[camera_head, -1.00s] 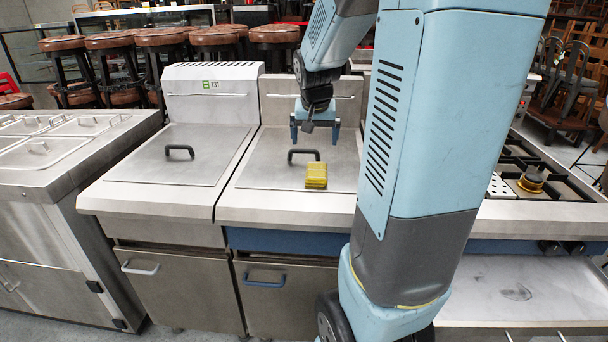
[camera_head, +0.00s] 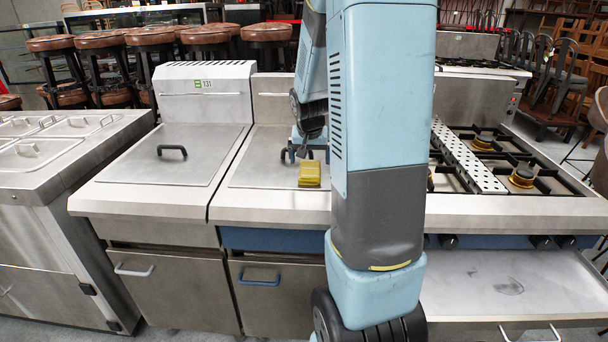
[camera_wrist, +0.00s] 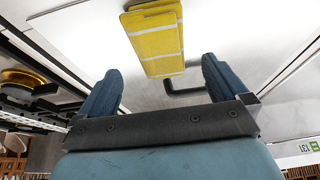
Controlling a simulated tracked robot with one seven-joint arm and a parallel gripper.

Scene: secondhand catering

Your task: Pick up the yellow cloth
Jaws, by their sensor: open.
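The yellow cloth (camera_head: 309,174) lies folded on the steel lid of the right-hand fryer unit (camera_head: 262,175), in front of the lid's dark handle. In the wrist view the cloth (camera_wrist: 154,38) is yellow with pale stripes and lies beyond the fingertips, roughly centred between them. My gripper (camera_wrist: 160,82) is open and empty, with its two blue fingers spread wide. In the head view my gripper (camera_head: 308,150) is just behind the cloth, above the lid, and partly hidden by my arm. The cloth and the fingers look apart.
The lid's dark handle (camera_wrist: 185,90) stands up between the fingers and the cloth. A second lidded fryer (camera_head: 150,170) is at left. A gas hob (camera_head: 500,165) is at right. Brown stools (camera_head: 140,45) stand behind.

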